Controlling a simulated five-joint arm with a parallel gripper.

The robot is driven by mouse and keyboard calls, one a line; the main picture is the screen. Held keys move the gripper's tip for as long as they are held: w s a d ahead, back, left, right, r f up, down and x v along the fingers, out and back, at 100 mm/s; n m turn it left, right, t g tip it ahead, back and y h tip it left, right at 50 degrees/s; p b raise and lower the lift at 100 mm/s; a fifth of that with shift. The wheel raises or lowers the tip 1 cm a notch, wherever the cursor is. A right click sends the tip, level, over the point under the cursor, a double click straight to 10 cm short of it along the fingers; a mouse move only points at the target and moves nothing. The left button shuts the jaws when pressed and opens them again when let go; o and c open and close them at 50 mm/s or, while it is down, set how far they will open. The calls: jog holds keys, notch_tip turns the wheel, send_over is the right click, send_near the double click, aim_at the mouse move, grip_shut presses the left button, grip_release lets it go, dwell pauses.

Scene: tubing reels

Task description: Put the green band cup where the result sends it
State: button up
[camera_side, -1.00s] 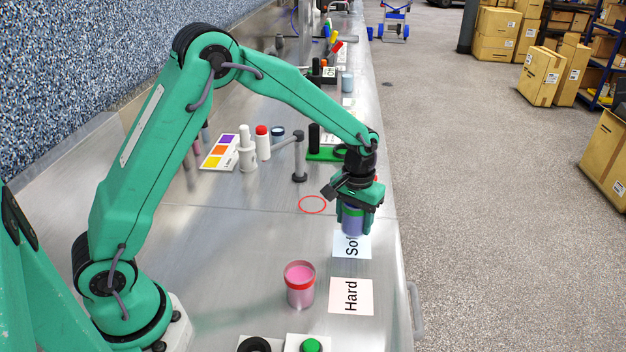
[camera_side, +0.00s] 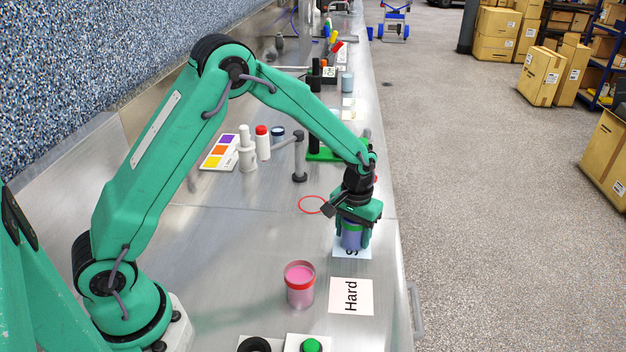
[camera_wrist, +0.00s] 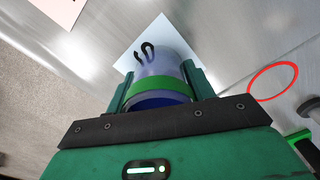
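The green band cup (camera_wrist: 162,78) is bluish-purple with a green band, seen between the fingers in the wrist view. My gripper (camera_side: 353,232) is shut on it. In the side view the cup (camera_side: 351,240) is over the card lettered "So…" (camera_side: 364,252), which it partly covers. I cannot tell whether the cup's base touches the card. The "Hard" card (camera_side: 351,297) lies nearer the camera. A pink cup with a red band (camera_side: 300,286) stands upright to its left.
A red ring (camera_side: 312,205) is marked on the bench left of my gripper. A grey post with an arm (camera_side: 299,160), white and red-capped bottles and a colour chart (camera_side: 219,152) stand farther back. A green button (camera_side: 311,345) is at the front. The bench's right edge is close.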

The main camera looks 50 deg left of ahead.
jog(key=o, duration=0.4)
jog(key=shift+r, duration=0.15)
notch_tip(320, 180, up, 12)
jog(key=shift+r, duration=0.1)
dwell(0.5)
dwell(0.5)
